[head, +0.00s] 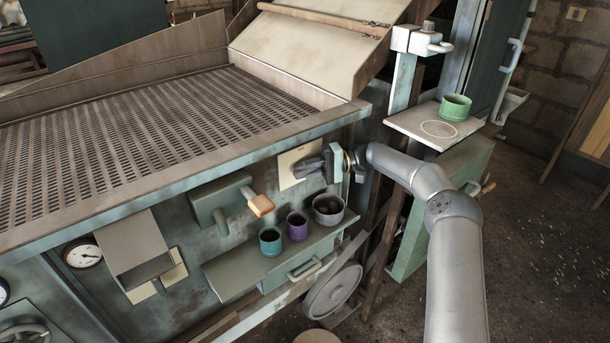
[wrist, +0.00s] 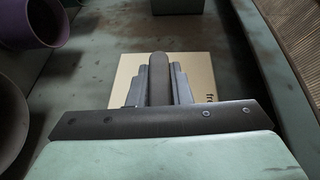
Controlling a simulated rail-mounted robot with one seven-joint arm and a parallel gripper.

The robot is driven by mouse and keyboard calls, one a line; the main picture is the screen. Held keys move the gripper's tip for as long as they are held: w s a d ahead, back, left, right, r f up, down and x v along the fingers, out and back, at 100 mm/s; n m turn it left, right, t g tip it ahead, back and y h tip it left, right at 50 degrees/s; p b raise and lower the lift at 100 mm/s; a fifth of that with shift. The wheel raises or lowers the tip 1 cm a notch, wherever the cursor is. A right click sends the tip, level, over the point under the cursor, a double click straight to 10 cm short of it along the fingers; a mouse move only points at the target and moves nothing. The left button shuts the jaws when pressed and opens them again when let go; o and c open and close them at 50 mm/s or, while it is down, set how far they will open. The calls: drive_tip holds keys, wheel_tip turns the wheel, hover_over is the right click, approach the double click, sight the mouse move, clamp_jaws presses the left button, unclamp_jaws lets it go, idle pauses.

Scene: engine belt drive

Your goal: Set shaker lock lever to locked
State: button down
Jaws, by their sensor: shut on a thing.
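The shaker lock lever (wrist: 159,78) is a dark, rounded bar in the wrist view, in front of a cream label plate (wrist: 205,80). Only the letters "fr" show on the plate, and the rest is hidden. My gripper (head: 308,167) is at the machine's front panel in the head view, before the same plate (head: 290,163). Its two grey fingers lie along both sides of the lever in the wrist view (wrist: 159,92), shut on it. In the head view the fingers mostly hide the lever.
Below my gripper, a shelf (head: 232,275) holds a teal cup (head: 271,242), a purple cup (head: 297,226) and a grey pot (head: 328,209). A wooden-ended handle (head: 260,204) sticks out to the left. The perforated deck (head: 150,135) lies above. A green cup (head: 455,107) stands on a right-hand shelf.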

drive_tip(key=shift+y+b, duration=0.4)
drive_tip(key=shift+y, duration=0.1)
drive_tip(key=shift+m+g, duration=0.3)
drive_tip(key=c, duration=1.3)
unclamp_jaws()
